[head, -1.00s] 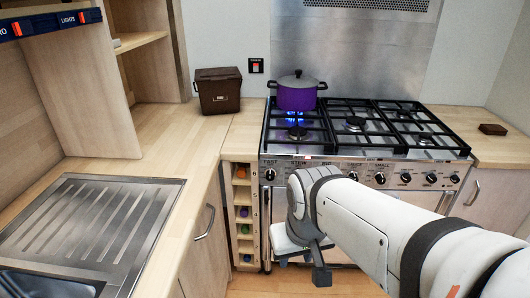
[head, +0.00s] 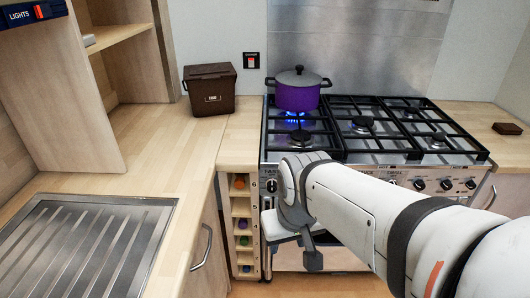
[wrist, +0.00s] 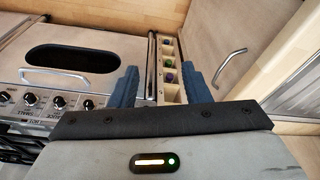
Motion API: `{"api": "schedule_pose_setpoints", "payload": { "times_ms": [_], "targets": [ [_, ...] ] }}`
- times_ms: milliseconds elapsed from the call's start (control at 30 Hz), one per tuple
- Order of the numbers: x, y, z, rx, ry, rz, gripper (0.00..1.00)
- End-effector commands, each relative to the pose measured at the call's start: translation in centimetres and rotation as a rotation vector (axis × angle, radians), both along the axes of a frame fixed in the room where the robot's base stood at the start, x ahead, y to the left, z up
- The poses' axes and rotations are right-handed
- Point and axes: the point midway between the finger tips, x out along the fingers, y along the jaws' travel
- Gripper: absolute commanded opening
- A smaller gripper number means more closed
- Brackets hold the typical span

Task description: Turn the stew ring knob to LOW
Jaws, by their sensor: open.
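The cooker's front panel (head: 395,175) carries a row of dark knobs. The leftmost knob (head: 271,186) shows beside my arm, under lettering that looks like FAST. The stew ring knob is not visible in the head view, where my arm covers that part of the panel. Several knobs (wrist: 59,102) show at the left of the wrist view, with lettering upside down; I cannot make out STEW there. My gripper (wrist: 162,87) has its two blue fingers apart, with nothing between them. In the head view its fingers are hidden behind my wrist.
A purple lidded pot (head: 297,92) stands over a blue flame on the back left ring. A brown bin (head: 210,88) stands on the worktop. A narrow rack (head: 241,220) with coloured items adjoins the cooker. A cupboard handle (wrist: 229,66) projects beyond it. A steel drainer (head: 90,240) lies left.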

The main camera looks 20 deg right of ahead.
Motion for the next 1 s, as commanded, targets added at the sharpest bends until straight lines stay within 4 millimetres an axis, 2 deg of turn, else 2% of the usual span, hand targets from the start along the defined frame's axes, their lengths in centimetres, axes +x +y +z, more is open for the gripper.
{"api": "schedule_pose_setpoints", "payload": {
  "times_ms": [67,167,267,400,600,800,1000],
  "targets": [
    [0.8,-0.2,-0.8,0.001,-0.018,-0.011,0.49],
    [3.3,-0.9,-2.6,0.002,-0.082,-0.051,0.56],
    [7.4,-2.0,-5.2,0.004,-0.193,-0.1,0.56],
    [13.7,-4.2,-9.2,0.009,-0.389,-0.182,0.56],
    [21.0,-8.1,-14.0,0.019,-0.68,-0.285,0.56],
    [25.7,-12.1,-18.4,0.036,-0.971,-0.369,0.56],
    [27.4,-15.3,-21.4,0.054,-1.214,-0.421,0.56]
  ]
}}
